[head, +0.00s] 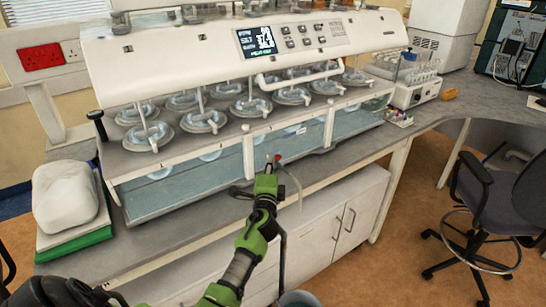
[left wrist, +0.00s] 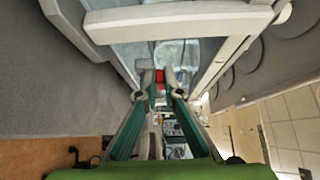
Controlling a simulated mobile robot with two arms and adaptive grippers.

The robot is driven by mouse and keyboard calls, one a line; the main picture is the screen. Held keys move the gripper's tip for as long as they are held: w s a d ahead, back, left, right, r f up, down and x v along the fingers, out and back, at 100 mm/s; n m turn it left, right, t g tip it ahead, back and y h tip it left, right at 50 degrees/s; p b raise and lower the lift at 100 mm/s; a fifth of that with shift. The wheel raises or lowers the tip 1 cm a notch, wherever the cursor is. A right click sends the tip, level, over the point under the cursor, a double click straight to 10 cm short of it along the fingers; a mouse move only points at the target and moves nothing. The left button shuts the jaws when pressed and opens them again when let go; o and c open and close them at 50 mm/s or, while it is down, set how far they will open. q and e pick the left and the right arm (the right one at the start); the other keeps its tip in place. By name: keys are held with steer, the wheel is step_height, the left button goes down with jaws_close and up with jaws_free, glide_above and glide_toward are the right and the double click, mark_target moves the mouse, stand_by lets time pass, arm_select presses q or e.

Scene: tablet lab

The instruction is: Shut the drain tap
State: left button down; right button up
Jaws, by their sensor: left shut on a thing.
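The drain tap (head: 277,158) is a small red part low on the front of the water bath, in the middle of the head view. My left gripper (head: 271,168) reaches up to it from below and is shut on it. In the left wrist view the tap's red handle (left wrist: 159,76) shows between the two fingertips (left wrist: 159,92). The fingers hide much of the tap, so I cannot tell how far it is turned. A pale thin tube (head: 296,185) hangs down beside the gripper. My right gripper is not in view.
The dissolution bath (head: 160,192) with several round vessels stands on the grey bench. A bucket (head: 298,299) stands on the floor below. A white covered thing (head: 66,195) sits at left. An office chair (head: 480,200) stands at right.

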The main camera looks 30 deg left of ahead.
arm_select(q)
steer(key=shift+a+r+m+t+h+p, duration=0.1)
steer(key=shift+a+m+t+h+p, duration=0.15)
steer(key=shift+m+h, duration=0.25)
steer(key=shift+a+m+t+h+p, duration=0.15)
steer(key=shift+m+t+h, duration=0.15)
steer(key=shift+h, duration=0.3)
steer(key=c, duration=2.4)
jaws_free()
steer(key=shift+c, duration=0.2)
steer(key=shift+w, duration=0.15)
steer(key=v, duration=1.2)
